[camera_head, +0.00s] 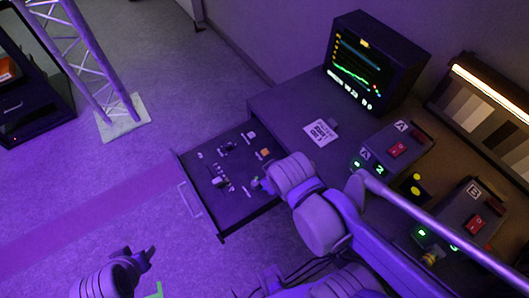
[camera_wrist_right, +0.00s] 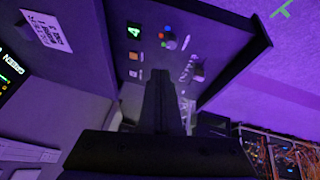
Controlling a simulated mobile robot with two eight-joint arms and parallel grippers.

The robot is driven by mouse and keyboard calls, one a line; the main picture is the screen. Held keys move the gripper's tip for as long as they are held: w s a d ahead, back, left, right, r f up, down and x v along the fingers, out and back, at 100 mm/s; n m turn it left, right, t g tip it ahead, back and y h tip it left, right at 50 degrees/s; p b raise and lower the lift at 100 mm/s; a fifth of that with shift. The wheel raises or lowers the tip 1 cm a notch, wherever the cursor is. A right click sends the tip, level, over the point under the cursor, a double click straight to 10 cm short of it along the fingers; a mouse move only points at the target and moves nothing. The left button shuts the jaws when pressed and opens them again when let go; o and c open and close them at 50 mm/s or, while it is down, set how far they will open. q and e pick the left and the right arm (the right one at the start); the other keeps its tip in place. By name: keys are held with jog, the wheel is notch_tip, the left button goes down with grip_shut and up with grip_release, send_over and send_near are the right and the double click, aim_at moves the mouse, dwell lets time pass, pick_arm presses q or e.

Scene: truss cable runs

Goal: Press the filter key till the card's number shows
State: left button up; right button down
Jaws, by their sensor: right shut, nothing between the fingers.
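The card (camera_head: 321,132) is a white label with dark print on the desk; it also shows in the right wrist view (camera_wrist_right: 47,28), its number too small to read surely. The open drawer (camera_head: 207,200) holds a dark panel. In the right wrist view a display (camera_wrist_right: 134,31) glows a green 4, with small pale keys (camera_wrist_right: 134,56) and an orange one below it. I cannot tell which is the filter key. My right gripper (camera_wrist_right: 160,75) is shut and empty, its tips close to these keys; contact cannot be judged. My left gripper (camera_head: 139,254) is open and empty, low over the floor.
A monitor (camera_head: 370,65) stands at the back of the desk. Box A (camera_head: 393,146) and box B (camera_head: 470,218) with red switches and green digits stand right of the card. A truss (camera_head: 85,55) stands at the upper left. The floor left of the drawer is clear.

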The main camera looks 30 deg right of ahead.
jog(key=w+d+f+n+h+b, duration=0.3)
jog(key=w+d+n, duration=0.1)
jog(key=w+n, duration=0.4)
jog(key=n+h+b, duration=0.2)
jog(key=n+h, duration=0.1)
jog(key=n, duration=0.4)
send_over(263, 154)
notch_tip(263, 154, down, 4)
jog(key=shift+f+t, duration=0.15)
jog(key=shift+t, duration=0.15)
jog(key=shift+f, duration=0.1)
notch_tip(263, 154, down, 9)
jog(key=b, duration=0.6)
jog(key=shift+r, duration=0.2)
jog(key=shift+f+b, duration=0.35)
jog(key=shift+f, duration=0.05)
